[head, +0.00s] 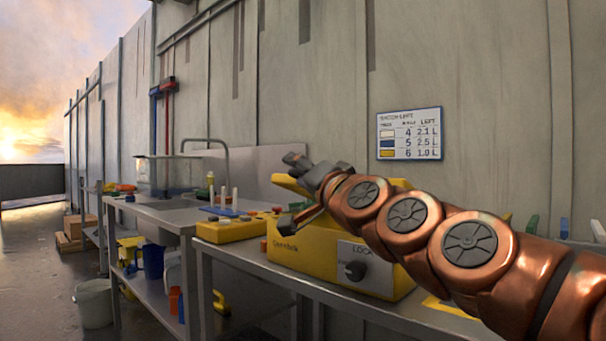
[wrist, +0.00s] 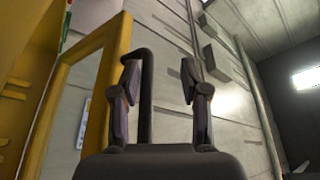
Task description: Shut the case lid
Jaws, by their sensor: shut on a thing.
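My gripper (head: 293,160) is at the lid's upper edge. In the wrist view my gripper (wrist: 165,92) has a dark handle bar (wrist: 146,100) between its fingers, nearer the left finger.
A sink bench (head: 180,215) with a blue jug (head: 152,262) below is farther left. A bucket (head: 94,303) stands on the floor. A sign (head: 409,134) hangs on the wall behind.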

